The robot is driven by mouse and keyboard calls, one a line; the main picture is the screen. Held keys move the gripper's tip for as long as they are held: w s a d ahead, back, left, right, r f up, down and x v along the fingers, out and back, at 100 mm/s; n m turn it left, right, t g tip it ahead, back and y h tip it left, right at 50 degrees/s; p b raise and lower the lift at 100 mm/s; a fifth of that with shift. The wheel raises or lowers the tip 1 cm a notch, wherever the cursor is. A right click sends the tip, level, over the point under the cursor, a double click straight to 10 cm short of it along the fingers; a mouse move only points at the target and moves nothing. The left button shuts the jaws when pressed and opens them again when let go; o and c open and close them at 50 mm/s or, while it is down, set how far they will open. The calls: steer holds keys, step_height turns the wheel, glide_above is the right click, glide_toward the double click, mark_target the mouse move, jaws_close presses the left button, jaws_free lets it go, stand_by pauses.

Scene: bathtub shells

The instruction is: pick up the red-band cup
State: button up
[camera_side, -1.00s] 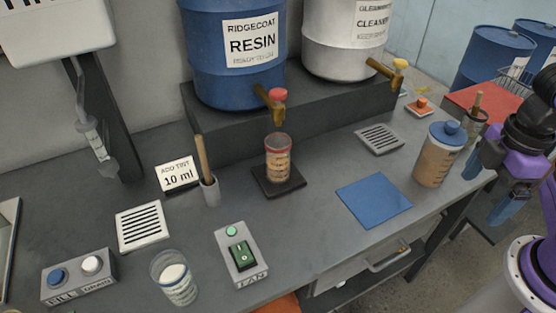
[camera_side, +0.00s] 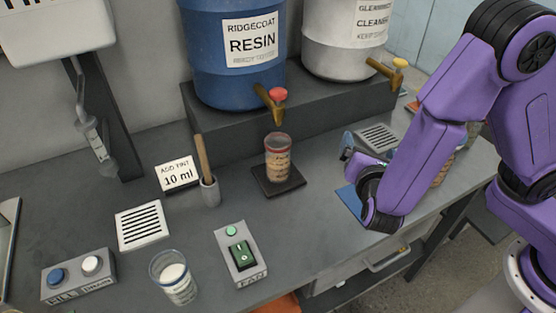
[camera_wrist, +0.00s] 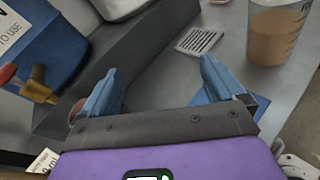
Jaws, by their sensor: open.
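The red-band cup (camera_side: 278,158) is a clear cup with a red band near its rim and tan contents. It stands upright on a dark square pad (camera_side: 279,184) below the resin drum's tap in the side view.
The resin tap (camera_side: 272,98) hangs above the cup, in front of the dark step (camera_side: 225,120). A stir-stick holder (camera_side: 209,190) stands left of the cup. A fan switch box (camera_side: 241,254) and a white-filled cup (camera_side: 175,280) are nearer. A tan-filled cup (camera_wrist: 275,35) stands at right.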

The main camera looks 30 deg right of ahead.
steer(key=w+a+f+n+t+y, duration=0.1)
steer(key=a+f+n+t+y, duration=0.15)
steer(key=a+n+t, duration=0.35)
steer(key=n+y, duration=0.3)
steer(key=y, duration=0.2)
glide_toward(273, 134)
steer(key=shift+n, duration=0.3)
steer(key=w, duration=0.9)
steer(key=shift+d, duration=0.4)
steer(key=c, duration=1.6)
steer(key=shift+r, duration=0.1)
steer(key=shift+c, duration=0.2)
